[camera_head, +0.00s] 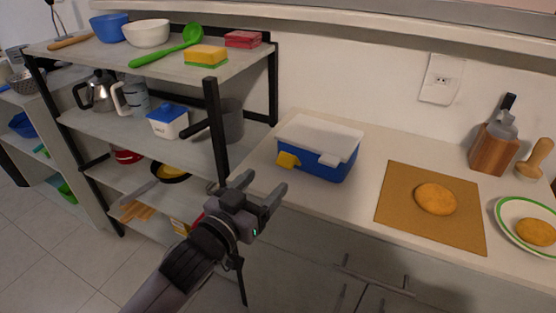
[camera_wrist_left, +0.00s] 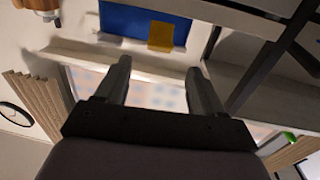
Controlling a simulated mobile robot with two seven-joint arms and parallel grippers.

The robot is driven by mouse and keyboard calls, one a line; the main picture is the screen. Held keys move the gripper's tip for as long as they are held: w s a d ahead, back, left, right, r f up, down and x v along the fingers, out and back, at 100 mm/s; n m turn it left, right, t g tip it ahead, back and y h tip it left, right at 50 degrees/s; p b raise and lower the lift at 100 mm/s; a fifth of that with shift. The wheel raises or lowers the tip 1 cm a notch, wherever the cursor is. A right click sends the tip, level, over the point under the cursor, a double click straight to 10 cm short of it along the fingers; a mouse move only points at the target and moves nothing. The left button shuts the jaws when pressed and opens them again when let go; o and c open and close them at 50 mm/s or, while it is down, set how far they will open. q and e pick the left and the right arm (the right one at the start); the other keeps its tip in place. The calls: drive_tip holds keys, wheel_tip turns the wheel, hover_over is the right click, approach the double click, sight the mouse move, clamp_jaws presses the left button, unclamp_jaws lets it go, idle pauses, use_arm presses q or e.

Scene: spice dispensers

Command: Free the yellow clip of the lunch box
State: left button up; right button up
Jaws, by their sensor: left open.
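The lunch box (camera_head: 318,165) is blue with a white lid (camera_head: 322,135) and stands on the counter next to the shelf rack. Its yellow clip (camera_head: 288,160) is on the front left and sticks outward from the box. My right gripper is in neither view.
A brown board (camera_head: 392,205) with a flat orange-brown round (camera_head: 436,198) lies right of the box. A black shelf post (camera_head: 216,130) stands left of the box, close to my left arm. The counter just before the box is clear.

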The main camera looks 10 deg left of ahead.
sight(284, 163)
use_arm(q)
drive_tip(key=shift+x, duration=3.2)
